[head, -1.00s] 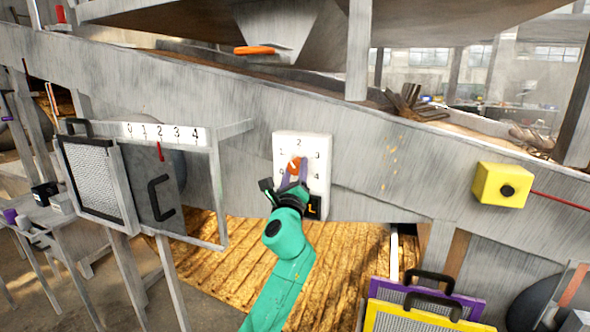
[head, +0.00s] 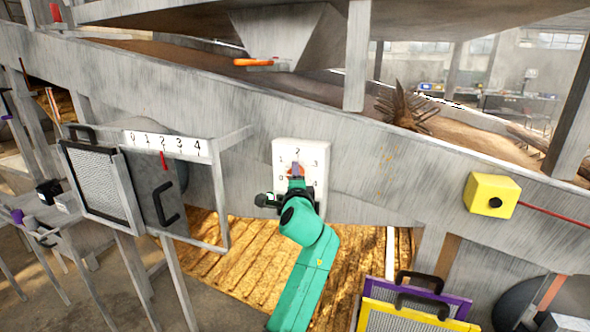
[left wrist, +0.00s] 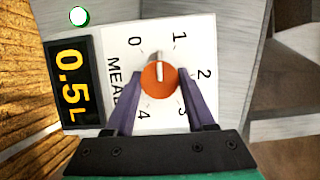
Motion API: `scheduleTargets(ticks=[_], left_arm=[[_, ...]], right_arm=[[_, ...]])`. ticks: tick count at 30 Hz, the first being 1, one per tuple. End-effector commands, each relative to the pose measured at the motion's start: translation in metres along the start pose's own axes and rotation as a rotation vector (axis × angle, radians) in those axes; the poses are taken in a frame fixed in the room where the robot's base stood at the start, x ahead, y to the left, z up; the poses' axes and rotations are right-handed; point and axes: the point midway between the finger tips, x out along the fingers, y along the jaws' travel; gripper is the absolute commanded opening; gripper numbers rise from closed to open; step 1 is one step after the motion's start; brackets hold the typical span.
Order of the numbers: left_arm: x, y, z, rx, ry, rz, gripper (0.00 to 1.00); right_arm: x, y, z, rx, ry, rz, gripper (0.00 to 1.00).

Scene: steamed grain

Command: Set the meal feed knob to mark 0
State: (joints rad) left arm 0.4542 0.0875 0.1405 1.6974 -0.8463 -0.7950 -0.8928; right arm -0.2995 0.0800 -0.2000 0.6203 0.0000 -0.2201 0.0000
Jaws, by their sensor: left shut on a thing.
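The orange meal feed knob (left wrist: 160,78) sits on a white dial plate (left wrist: 120,45) with marks 0 to 4. In the left wrist view its white pointer line stands between marks 0 and 1. My left gripper (left wrist: 158,84) is shut on the knob, one purple finger on each side. In the head view my left gripper (head: 297,173) reaches the plate from below and covers much of the knob. A black display (left wrist: 73,80) beside the dial reads 0.5 L. My right gripper is not in view.
A yellow box with a black button (head: 491,190) is on the sloped grey beam to the right. A gate with a 0 to 4 scale (head: 165,144) and a black handle is at left. Framed screens (head: 418,300) stand at lower right. A round green light (left wrist: 79,16) shows.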

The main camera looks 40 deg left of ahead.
Motion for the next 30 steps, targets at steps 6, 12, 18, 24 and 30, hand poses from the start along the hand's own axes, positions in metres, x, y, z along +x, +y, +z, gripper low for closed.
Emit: scheduleTargets(ticks=[6, 12, 18, 24, 30], left_arm=[[0.000, -0.006, -0.001, -0.188, 0.001, 0.082, 0.00], [0.000, -0.006, 0.000, -0.345, 0.000, 0.147, 0.00], [0.000, -0.005, 0.001, -0.464, 0.000, 0.195, 0.00], [0.000, -0.004, 0.001, -0.536, -0.001, 0.225, 0.00], [0.000, -0.002, 0.001, -0.565, 0.000, 0.237, 0.00]], right_arm=[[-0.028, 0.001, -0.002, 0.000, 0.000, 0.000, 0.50], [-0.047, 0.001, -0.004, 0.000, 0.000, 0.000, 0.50], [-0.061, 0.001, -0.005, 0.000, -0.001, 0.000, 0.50], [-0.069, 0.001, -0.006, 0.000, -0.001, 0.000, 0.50], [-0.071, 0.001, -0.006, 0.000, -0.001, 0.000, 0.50]])
